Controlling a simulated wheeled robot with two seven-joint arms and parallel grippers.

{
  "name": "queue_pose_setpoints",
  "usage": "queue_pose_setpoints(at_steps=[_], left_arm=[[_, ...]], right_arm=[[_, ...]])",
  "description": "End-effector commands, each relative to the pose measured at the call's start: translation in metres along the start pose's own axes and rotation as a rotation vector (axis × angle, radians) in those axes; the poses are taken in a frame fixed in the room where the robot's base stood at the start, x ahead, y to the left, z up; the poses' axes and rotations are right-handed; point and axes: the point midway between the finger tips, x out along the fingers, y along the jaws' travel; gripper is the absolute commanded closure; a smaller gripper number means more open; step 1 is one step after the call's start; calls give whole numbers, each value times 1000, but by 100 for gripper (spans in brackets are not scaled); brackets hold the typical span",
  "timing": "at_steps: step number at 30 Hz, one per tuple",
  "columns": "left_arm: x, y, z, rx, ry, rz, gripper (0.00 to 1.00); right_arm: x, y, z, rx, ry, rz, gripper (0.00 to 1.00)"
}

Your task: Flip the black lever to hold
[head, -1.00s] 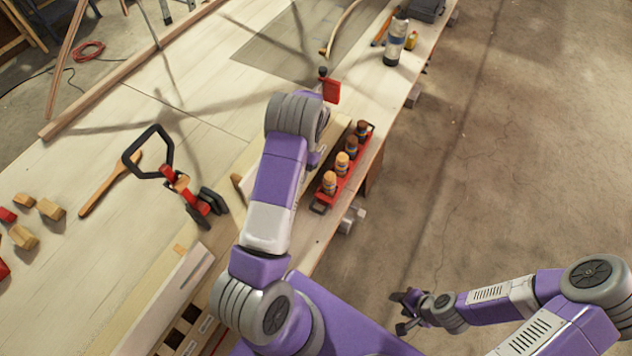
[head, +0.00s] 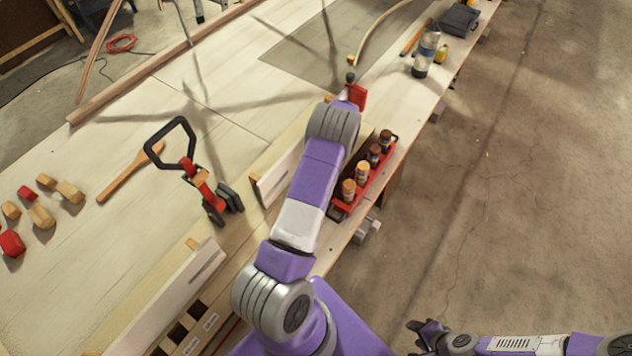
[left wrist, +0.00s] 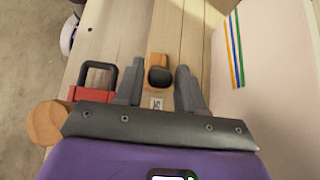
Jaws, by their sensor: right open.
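In the left wrist view a black lever knob (left wrist: 160,76) sits on a small wooden block (left wrist: 157,60), with a small pale label (left wrist: 157,103) just below it. The label is too small to read. My left gripper (left wrist: 156,82) is open, its two fingers on either side of the knob and apart from it. In the head view my left arm hides the lever and the left gripper. My right gripper (head: 428,332) is open and empty over the floor at the lower right, away from the bench.
A red rack (head: 365,182) with several brown-topped bottles stands right of my left arm. A red clamp with a black loop handle (head: 172,145) stands to its left. A spray bottle (head: 427,52) stands further back.

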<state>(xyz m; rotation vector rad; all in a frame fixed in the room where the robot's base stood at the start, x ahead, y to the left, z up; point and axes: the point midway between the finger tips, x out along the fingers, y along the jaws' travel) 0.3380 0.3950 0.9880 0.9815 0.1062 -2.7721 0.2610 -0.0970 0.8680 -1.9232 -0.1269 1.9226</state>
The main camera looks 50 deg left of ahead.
Motion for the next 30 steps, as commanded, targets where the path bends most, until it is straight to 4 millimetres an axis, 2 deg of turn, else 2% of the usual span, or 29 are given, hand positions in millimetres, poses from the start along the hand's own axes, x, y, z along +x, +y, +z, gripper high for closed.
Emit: queue_pose_setpoints(at_steps=[1,3,14,24,30], left_arm=[[0,0,0,0,1,0,53],[0,0,0,0,1,0,47],[-5,0,-1,1,4,0,47],[-51,0,-2,0,5,0,47],[-68,0,-2,0,3,0,47]], right_arm=[[0,0,0,0,0,0,53],[0,0,0,0,0,0,53],[1,1,0,0,0,0,53],[10,4,0,0,0,0,53],[12,5,0,0,0,0,53]])
